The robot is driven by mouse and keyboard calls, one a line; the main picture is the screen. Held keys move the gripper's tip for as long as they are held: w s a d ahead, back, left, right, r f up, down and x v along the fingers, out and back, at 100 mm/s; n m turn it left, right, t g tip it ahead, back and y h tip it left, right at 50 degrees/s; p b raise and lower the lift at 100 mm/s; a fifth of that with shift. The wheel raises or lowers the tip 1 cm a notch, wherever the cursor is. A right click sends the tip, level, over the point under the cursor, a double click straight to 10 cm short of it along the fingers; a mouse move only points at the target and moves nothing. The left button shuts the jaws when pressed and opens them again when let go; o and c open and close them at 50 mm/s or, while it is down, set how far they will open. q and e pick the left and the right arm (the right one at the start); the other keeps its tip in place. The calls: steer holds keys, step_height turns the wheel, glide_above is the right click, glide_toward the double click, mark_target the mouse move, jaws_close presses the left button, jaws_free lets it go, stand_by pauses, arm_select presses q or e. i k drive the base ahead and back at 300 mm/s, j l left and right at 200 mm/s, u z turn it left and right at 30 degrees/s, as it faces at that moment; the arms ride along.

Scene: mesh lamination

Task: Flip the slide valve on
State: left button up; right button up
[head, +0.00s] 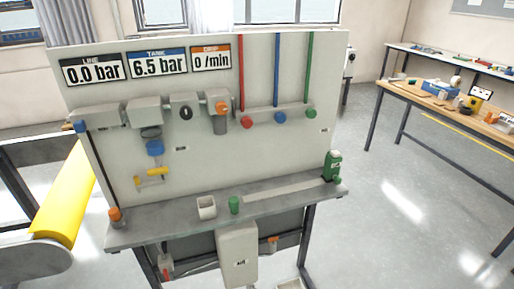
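A pale upright panel (280,75) carries a row of grey air-line units. A small blue part (81,126) sits at the row's left end; it may be the slide valve, but it is too small to tell its position. To its right are a grey block (145,110) with a blue-ended part (155,148) below, a block with a round dial (185,110), and an orange-topped unit (220,108). The LINE display (92,70) reads 0.0 bar and the TANK display (157,62) reads 6.5 bar. Neither of my grippers is in view.
A grey shelf (150,222) below the panel holds a white cup (206,207), a green cylinder (235,204) and a green bottle (333,166). A yellow roller (62,195) stands at left. A cluttered wooden bench (430,100) is at right. The floor between is clear.

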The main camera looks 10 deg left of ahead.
mark_target(79, 126)
steer(key=k+u, duration=0.1)
steer(key=u, duration=1.45)
